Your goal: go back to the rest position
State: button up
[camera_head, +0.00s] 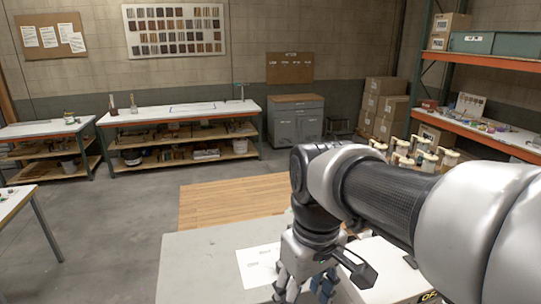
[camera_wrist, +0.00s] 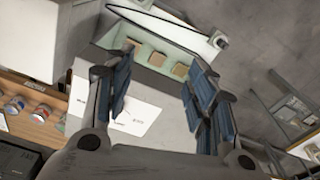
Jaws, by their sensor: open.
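My gripper (camera_head: 303,287) hangs fingers-down over the grey table (camera_head: 195,255) in the head view, with my arm reaching in from the right. In the wrist view my gripper (camera_wrist: 160,85) has its blue-padded fingers spread wide, with nothing between them. A white printed sheet (camera_head: 256,268) lies on the table beside the gripper; it also shows between and below the fingers in the wrist view (camera_wrist: 138,117). The exact height of the fingers above the table is hard to tell.
A white box (camera_head: 385,268) stands close right of the gripper, partly behind my arm. Several pale containers (camera_head: 428,160) stand behind my arm. In the wrist view, a pale green tray (camera_wrist: 150,62) holds tan blocks and small cans (camera_wrist: 40,113) stand left. Open floor (camera_head: 120,230) lies left.

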jog(key=s+d+f+m+t+b, duration=0.2)
jog(key=s+d+f+m+b, duration=0.1)
jog(key=f+b, duration=0.4)
jog(key=s+d+f+m+t+b, duration=0.2)
jog(key=s+d+f+b, duration=0.3)
jog(key=f, duration=0.7)
jog(key=s+m+b, duration=0.1)
jog(key=s+b, duration=0.1)
jog(key=b, duration=0.1)
jog(key=shift+s+d, duration=0.15)
jog(key=shift+s, duration=0.25)
dwell(2.5)
